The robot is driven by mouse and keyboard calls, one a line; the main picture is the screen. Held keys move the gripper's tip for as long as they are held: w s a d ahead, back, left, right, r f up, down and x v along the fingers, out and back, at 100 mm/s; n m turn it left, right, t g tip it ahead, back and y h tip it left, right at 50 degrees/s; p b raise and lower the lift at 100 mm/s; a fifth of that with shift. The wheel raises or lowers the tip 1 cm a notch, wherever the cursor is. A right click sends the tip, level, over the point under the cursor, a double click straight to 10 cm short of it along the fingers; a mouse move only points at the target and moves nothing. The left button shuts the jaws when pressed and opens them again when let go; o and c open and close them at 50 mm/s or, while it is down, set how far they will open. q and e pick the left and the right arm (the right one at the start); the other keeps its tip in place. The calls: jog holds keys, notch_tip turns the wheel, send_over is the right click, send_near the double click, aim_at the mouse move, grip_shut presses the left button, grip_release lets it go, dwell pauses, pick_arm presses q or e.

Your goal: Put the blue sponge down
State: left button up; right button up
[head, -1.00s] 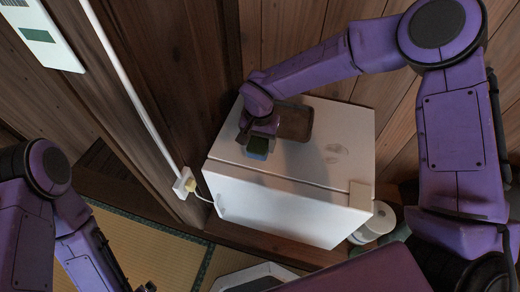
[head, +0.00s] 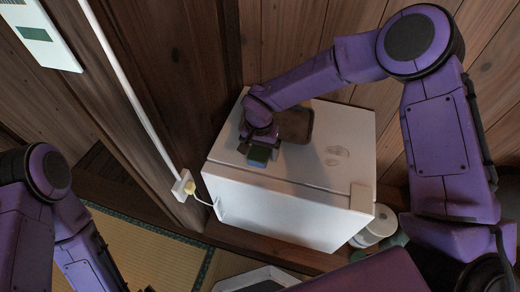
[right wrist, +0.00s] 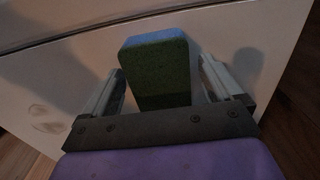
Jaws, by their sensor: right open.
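The blue sponge (head: 258,156), with a dark green face, is on the top of the small white fridge (head: 335,165), near its left front edge. In the right wrist view the sponge (right wrist: 158,72) lies between the two fingers of my right gripper (right wrist: 160,85), with a gap on each side. My right gripper (head: 260,148) is open around the sponge, over the fridge top. My left arm shows at the left edge of the head view, but its gripper is out of the frame.
A dark brown tray (head: 295,124) lies on the fridge top just behind my right gripper. A wooden post and wall stand close on the left, with a plugged outlet (head: 183,186). White round items (head: 376,226) stand at the lower right.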

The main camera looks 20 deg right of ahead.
aim_at(260, 150)
notch_tip(260, 150, up, 12)
jog(key=p, duration=0.3)
jog(key=shift+r, duration=0.15)
